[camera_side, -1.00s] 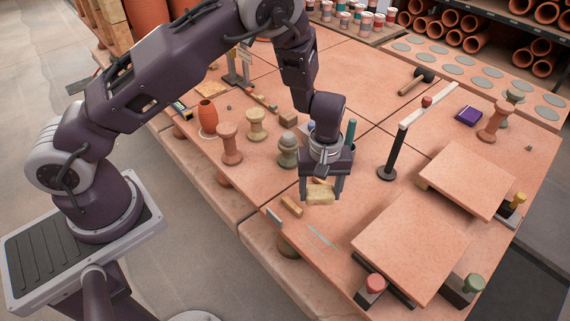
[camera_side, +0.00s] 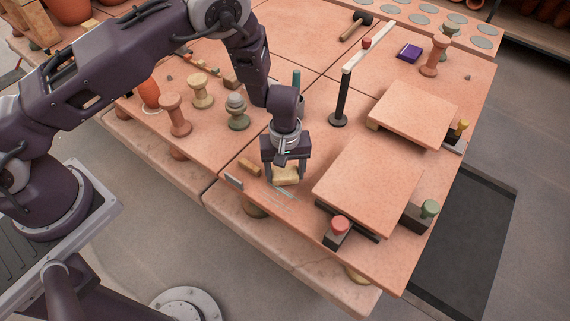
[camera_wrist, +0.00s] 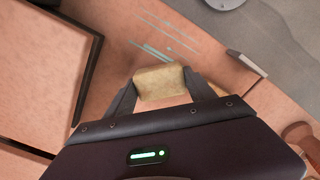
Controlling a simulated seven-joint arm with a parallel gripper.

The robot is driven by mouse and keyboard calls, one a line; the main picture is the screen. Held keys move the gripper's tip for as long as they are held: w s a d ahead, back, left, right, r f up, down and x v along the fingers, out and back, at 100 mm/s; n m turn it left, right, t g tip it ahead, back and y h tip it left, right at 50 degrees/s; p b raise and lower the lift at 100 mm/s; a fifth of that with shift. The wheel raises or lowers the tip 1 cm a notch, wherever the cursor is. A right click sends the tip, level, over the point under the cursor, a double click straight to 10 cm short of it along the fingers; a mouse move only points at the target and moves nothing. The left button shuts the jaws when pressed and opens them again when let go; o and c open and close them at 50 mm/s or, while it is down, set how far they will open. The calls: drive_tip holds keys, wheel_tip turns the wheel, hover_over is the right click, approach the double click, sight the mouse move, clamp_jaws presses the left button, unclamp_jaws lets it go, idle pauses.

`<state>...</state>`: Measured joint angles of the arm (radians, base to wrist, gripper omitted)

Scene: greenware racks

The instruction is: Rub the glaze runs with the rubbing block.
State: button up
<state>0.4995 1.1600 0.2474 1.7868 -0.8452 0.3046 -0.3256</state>
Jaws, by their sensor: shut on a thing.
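My gripper (camera_side: 286,178) is shut on a pale yellow rubbing block (camera_side: 288,174). The block also shows between the fingers in the wrist view (camera_wrist: 160,82). The glaze runs (camera_wrist: 152,51) are several thin pale teal streaks on the terracotta-coloured tabletop, just beyond the block in the wrist view. In the side view the runs (camera_side: 279,191) lie close to the block, on its near side, towards the table's front edge. I cannot tell whether the block touches the table.
A thin upright plate (camera_side: 233,181) and a small wooden piece (camera_side: 250,166) lie left of the gripper. A large raised slab (camera_side: 368,190) stands close on the right, with a black post (camera_side: 341,100) behind. Turned clay pieces (camera_side: 237,112) stand at the back left.

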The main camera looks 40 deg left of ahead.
sight(279, 210)
drive_tip(key=shift+s+f, duration=0.65)
drive_tip(key=shift+s, duration=0.3)
drive_tip(key=shift+c, duration=0.6)
drive_tip(key=shift+s, duration=2.3)
drive_tip(key=shift+s+d, duration=0.1)
drive_tip(key=shift+s, duration=0.45)
drive_tip(key=shift+d, duration=0.8)
drive_tip(key=shift+w+d+r, duration=0.1)
drive_tip(key=shift+w, duration=3.6)
drive_tip(key=shift+w+d, duration=0.1)
drive_tip(key=shift+d, duration=0.95)
drive_tip(key=shift+s+a, duration=0.1)
drive_tip(key=shift+s, duration=3.75)
wheel_tip(279, 210, up, 8)
